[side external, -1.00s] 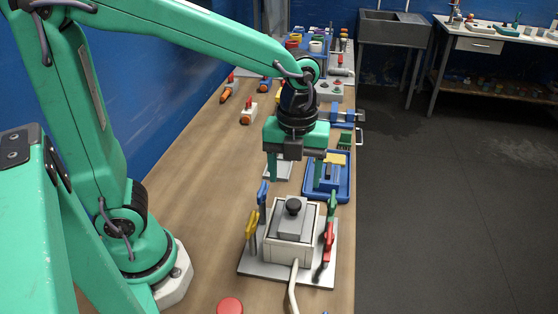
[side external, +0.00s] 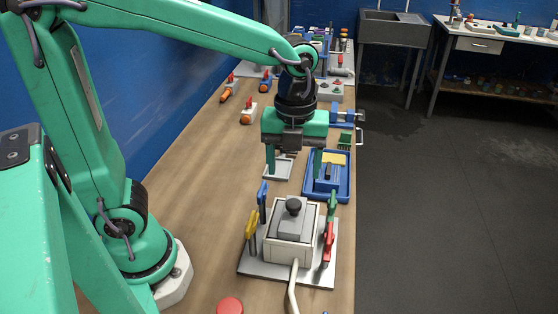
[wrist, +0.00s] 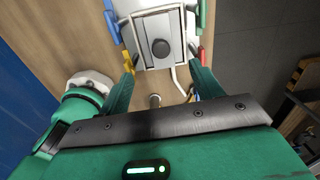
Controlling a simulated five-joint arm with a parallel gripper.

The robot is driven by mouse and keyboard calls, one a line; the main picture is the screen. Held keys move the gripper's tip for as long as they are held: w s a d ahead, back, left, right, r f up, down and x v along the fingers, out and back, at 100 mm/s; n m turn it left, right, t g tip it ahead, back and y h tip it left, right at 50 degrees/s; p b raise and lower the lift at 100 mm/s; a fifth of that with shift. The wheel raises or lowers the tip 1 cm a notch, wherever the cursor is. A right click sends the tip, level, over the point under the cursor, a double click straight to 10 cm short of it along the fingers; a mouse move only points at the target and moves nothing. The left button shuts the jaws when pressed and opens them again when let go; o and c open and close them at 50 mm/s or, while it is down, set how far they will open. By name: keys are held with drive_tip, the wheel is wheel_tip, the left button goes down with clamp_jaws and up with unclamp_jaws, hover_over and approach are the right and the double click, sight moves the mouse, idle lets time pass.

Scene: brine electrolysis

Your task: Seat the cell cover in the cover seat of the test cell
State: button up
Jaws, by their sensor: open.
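The cell cover (side external: 292,222), a grey plate with a black knob (side external: 293,205), lies on top of the white box of the test cell (side external: 290,253). The box's pale rim shows around it; whether the cover is fully down in its seat I cannot tell. In the wrist view the cover (wrist: 150,24) and its knob (wrist: 161,48) lie ahead between my fingers. My gripper (side external: 294,174) is open and empty, fingers pointing down, above and beyond the cell in the side view. It also shows in the wrist view (wrist: 162,72), apart from the knob.
Blue and yellow clips (side external: 252,232) stand left of the cell, red and green ones (side external: 328,240) right. A cable (side external: 293,290) runs to the front. A blue tray (side external: 342,190) and a small grey tray (side external: 284,171) lie beyond.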

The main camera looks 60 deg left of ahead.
drive_tip(key=s+a+r+n+t, duration=0.1)
drive_tip(key=s+a+n, duration=0.3)
drive_tip(key=n, duration=0.9)
drive_tip(key=s+a+r+n+t, duration=0.2)
drive_tip(key=s+a+n+t, duration=0.2)
drive_tip(key=n, duration=0.9)
drive_tip(key=shift+a, duration=0.5)
